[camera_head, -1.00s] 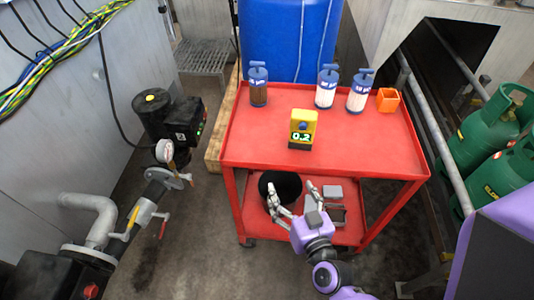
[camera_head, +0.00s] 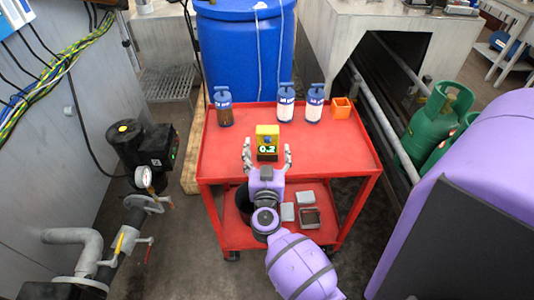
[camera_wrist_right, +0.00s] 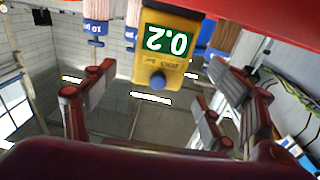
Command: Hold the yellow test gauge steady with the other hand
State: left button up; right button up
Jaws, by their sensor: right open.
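The yellow test gauge (camera_head: 267,134) stands upright on the red cart's top, near its front edge, its green display reading 0.2. In the right wrist view the gauge (camera_wrist_right: 166,48) appears upside down between the finger lines. My right gripper (camera_head: 267,154) is open at the cart's front edge, one finger toward each side of the gauge. No contact with the gauge can be made out. My left gripper is not in view.
On the red cart (camera_head: 330,150) stand a brown-filled cylinder (camera_head: 223,108), two white-filled cylinders (camera_head: 286,103) (camera_head: 314,104) and an orange box (camera_head: 341,107) behind the gauge. A blue barrel (camera_head: 245,50) is behind. The top's right front is clear.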

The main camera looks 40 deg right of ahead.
aim_at(268, 137)
jog(key=x, duration=0.5)
jog(key=shift+w, duration=0.1)
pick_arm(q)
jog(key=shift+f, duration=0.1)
pick_arm(e)
jog(key=shift+w+d, duration=0.4)
jog(key=shift+w, duration=0.05)
jog(key=c, duration=1.3)
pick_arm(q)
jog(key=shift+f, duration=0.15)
pick_arm(e)
jog(key=o, duration=0.6)
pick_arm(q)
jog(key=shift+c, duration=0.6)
pick_arm(e)
jog(key=c, duration=0.7)
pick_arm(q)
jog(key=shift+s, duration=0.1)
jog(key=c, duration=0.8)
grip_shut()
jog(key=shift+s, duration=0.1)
